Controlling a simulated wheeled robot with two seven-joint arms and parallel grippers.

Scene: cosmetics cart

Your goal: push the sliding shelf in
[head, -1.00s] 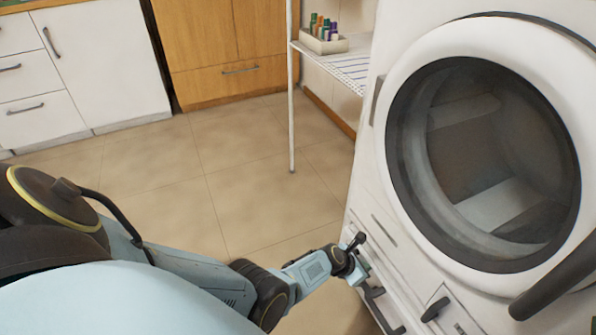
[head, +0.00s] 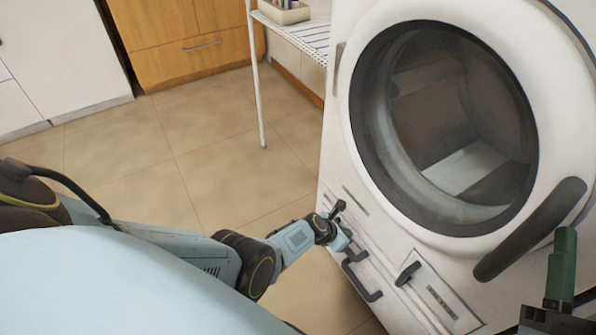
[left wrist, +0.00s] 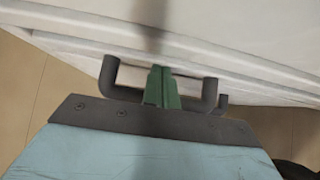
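The sliding shelf appears to be the thin white front (left wrist: 235,75) with dark handles, low on the white machine; how far it stands out I cannot tell. A dark bar handle (head: 360,284) shows on the machine's lower front in the head view. My left gripper (head: 345,238) is beside the handles at the machine's lower left. In the left wrist view its green fingers (left wrist: 161,86) are together, between the two ends of a dark handle (left wrist: 108,76). The handle's middle is hidden, and contact is unclear. My right gripper (head: 562,262) shows partly at the lower right, one green finger visible.
The white machine (head: 335,150) has a large round glass door (head: 445,130) and a dark lever (head: 408,273) below it. A white wire rack (head: 300,30) with a tray stands behind left. Wooden and white cabinets (head: 185,45) line the back. The tiled floor (head: 215,160) is clear.

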